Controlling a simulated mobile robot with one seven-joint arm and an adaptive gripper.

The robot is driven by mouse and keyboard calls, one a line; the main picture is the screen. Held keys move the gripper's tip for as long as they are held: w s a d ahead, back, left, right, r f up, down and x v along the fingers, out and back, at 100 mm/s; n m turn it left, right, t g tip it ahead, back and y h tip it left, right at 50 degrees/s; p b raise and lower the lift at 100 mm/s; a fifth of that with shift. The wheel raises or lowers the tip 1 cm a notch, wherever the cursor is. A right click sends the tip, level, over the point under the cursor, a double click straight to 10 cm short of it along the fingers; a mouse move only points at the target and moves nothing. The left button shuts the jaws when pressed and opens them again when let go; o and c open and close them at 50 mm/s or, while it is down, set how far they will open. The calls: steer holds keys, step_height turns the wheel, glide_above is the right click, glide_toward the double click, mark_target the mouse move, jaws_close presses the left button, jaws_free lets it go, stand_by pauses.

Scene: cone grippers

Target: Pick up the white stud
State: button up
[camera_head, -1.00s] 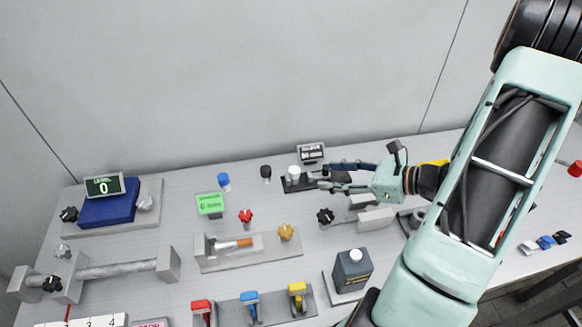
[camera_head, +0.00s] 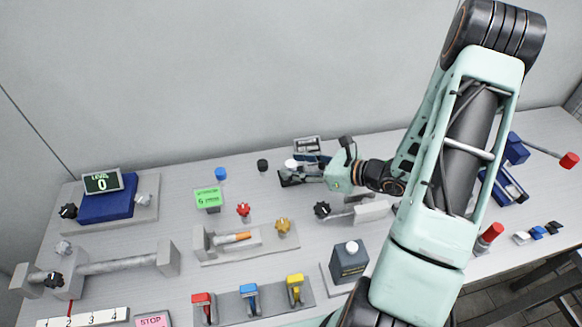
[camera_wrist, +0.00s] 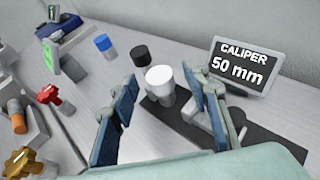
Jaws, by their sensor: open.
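The white stud (camera_wrist: 160,80) stands upright on a dark base plate (camera_wrist: 268,140) in the wrist view. In the head view the white stud (camera_head: 290,163) is partly hidden by my gripper (camera_head: 298,170). My gripper (camera_wrist: 160,77) is open, with one blue-padded finger on each side of the stud in the wrist view. The fingers look apart from the stud, and I cannot tell how far the tips reach along it.
A caliper display (camera_wrist: 239,66) reading 50 mm stands close to the right finger. A black stud (camera_wrist: 140,55) and a blue stud (camera_wrist: 105,45) stand beyond the white one. A red knob (camera_wrist: 56,92) and a yellow knob (camera_wrist: 25,163) are at the left.

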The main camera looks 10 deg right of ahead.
steer(key=shift+c, duration=0.4)
jaws_close()
